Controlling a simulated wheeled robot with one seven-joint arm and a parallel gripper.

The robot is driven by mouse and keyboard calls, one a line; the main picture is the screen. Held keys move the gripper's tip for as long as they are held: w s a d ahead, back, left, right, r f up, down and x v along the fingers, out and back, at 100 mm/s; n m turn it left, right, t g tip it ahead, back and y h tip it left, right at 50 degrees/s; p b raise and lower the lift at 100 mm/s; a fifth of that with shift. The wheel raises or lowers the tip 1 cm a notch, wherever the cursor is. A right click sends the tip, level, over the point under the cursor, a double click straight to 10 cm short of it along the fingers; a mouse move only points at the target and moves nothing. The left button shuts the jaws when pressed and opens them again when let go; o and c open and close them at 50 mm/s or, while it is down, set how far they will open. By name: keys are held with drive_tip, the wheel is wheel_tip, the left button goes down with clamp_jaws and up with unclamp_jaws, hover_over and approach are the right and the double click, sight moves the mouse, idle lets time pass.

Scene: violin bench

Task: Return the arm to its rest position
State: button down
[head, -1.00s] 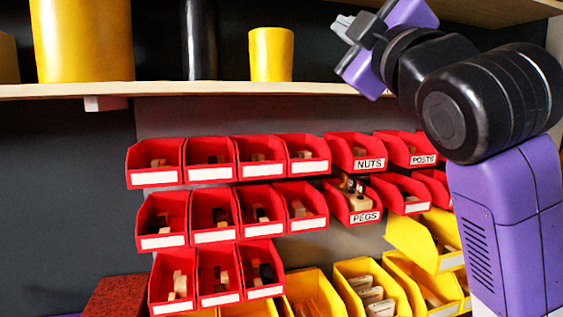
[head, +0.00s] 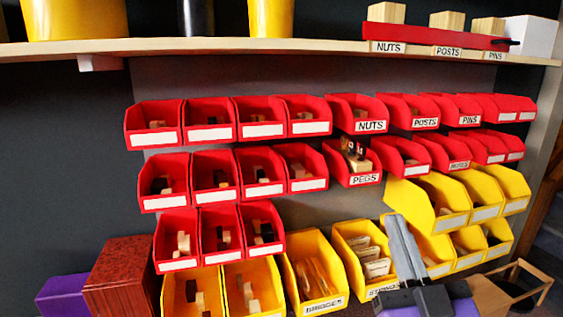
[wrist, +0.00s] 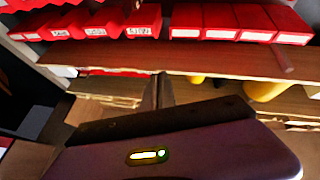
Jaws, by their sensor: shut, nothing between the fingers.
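My gripper (head: 405,247) shows at the lower right of the head view, its fingers pointing up in front of the yellow bins. The two grey fingers lie together and hold nothing. In the wrist view the fingers (wrist: 162,92) show at the middle, in front of a wooden shelf edge. The rest of my arm is below the head view's frame.
Red bins (head: 155,123) hang in rows on the wall panel, with yellow bins (head: 315,270) below. A wooden shelf (head: 250,46) runs above, bearing a red labelled rack (head: 436,37). A dark red box (head: 122,277) stands at lower left.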

drive_tip(key=s+d+f+m+g, duration=0.1)
drive_tip(key=s+f+g, duration=0.3)
drive_tip(key=s+f, duration=1)
drive_tip(key=s+d+f+m+g+h, duration=0.1)
drive_tip(key=s+f+g, duration=0.4)
drive_tip(key=s+f, duration=0.8)
drive_tip(key=s+d, duration=0.1)
drive_tip(key=s, duration=0.7)
drive_tip(key=shift+s+f+h, duration=0.3)
drive_tip(key=shift+f, duration=0.05)
drive_tip(key=shift+d, duration=0.1)
